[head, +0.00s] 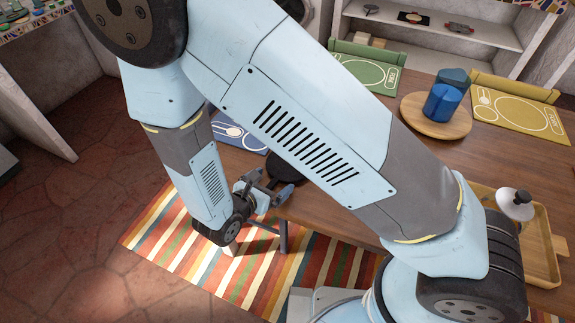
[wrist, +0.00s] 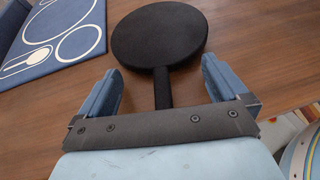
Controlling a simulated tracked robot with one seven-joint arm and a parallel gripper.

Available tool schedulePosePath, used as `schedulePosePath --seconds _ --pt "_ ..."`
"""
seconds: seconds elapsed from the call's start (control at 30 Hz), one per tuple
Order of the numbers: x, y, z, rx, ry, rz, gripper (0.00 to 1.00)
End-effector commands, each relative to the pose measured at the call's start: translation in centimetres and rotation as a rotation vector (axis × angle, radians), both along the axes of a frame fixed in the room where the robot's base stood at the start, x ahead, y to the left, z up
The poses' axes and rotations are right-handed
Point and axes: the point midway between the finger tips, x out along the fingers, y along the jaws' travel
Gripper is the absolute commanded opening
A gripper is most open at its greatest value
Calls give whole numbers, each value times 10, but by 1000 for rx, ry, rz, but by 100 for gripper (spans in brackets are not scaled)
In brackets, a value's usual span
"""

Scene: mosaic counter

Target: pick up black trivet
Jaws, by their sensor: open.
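The black trivet (wrist: 160,36) is a round flat disc with a straight handle, lying on the wooden table. In the wrist view its handle points toward my gripper (wrist: 160,88) and its end lies between the two blue fingers. The gripper is open, with one finger on each side of the handle and a gap to both. In the head view the trivet (head: 287,167) is partly hidden behind my arm, and my gripper (head: 277,190) is at the table's near left edge beside it.
A blue placemat (wrist: 62,40) lies left of the trivet. Across the table (head: 400,190) are a green placemat (head: 368,72), a yellow placemat (head: 520,112) and a round wooden board (head: 415,115) with blue cups (head: 442,104). A wooden tray (head: 540,255) with a white pot (head: 514,203) stands at right.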

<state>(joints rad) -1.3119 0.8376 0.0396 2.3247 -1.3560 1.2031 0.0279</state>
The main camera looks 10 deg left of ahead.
Motion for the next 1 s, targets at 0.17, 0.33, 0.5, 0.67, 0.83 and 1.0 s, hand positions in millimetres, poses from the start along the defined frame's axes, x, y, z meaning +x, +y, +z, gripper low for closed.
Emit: schedulePosePath --seconds 0.17,0.33,0.5,0.67,0.83,1.0 --pt "8 -4 -4 0 2 0 100" --pt "8 -4 -4 0 2 0 100" --pt "8 -4 -4 0 1 0 87" --pt "8 -4 -4 -1 1 -1 71" --pt "8 -5 -4 -1 1 -1 55" --pt "8 -4 -4 -1 1 -1 39"
